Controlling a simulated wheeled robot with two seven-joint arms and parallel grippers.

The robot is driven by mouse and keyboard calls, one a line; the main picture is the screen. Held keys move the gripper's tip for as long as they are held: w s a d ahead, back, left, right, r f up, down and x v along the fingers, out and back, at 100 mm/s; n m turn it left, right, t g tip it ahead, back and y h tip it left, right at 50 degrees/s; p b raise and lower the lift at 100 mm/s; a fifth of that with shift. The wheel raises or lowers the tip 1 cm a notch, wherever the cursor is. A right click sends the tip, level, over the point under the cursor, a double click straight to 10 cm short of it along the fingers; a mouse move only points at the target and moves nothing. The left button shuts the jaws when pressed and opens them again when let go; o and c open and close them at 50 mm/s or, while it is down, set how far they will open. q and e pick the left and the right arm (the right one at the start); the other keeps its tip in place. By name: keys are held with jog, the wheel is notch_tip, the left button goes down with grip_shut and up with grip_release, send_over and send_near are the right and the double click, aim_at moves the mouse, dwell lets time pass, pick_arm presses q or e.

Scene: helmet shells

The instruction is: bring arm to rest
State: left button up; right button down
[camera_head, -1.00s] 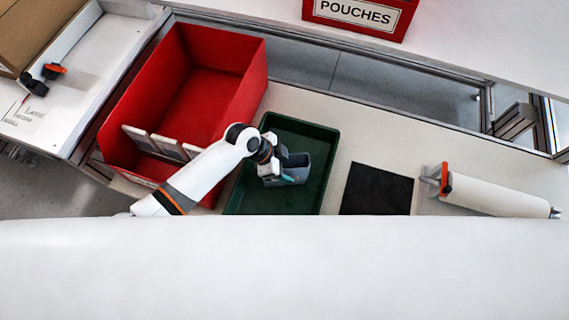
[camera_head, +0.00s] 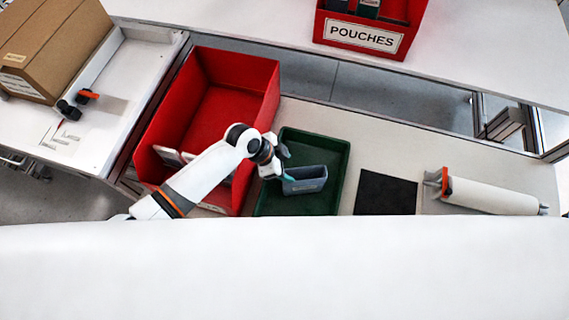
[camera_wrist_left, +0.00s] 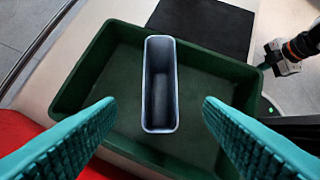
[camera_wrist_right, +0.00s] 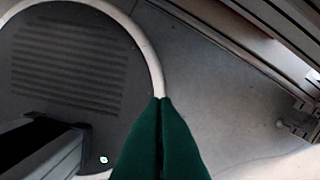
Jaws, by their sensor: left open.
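My left gripper (camera_head: 285,164) is open and empty, just left of and above a grey open-topped container (camera_head: 308,181). The container rests in the green tray (camera_head: 336,199). In the left wrist view the container (camera_wrist_left: 160,85) shows beyond and between the two spread teal fingers (camera_wrist_left: 157,106), apart from both. My right gripper (camera_wrist_right: 161,102) is shut with nothing visible in it, over the floor in its wrist view.
A red bin (camera_head: 273,95) with pale items inside stands left of the tray. A black mat (camera_head: 385,192) lies to its right. A red POUCHES box (camera_head: 365,37) stands on the back table, and a cardboard box (camera_head: 55,45) at the upper left.

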pick_arm(q)
jog(key=s+a+r+n+t+y, duration=0.1)
jog(key=s+a+r+n+y, duration=0.1)
jog(key=s+a+r+n, duration=0.4)
jog(key=s+a+r+n+t+y, duration=0.1)
jog(key=s+a+r+n+y, duration=0.15)
jog(key=s+a+n, duration=0.4)
jog(key=s+a+r+n+t+y, duration=0.15)
jog(key=s+a+r, duration=0.25)
jog(key=a, duration=0.5)
notch_tip(320, 180, down, 26)
jog(key=g, duration=0.2)
jog(key=s+a+f+g, duration=0.1)
jog(key=s+a+f, duration=0.2)
jog(key=s+f, duration=1.3)
jog(key=shift+s, duration=0.65)
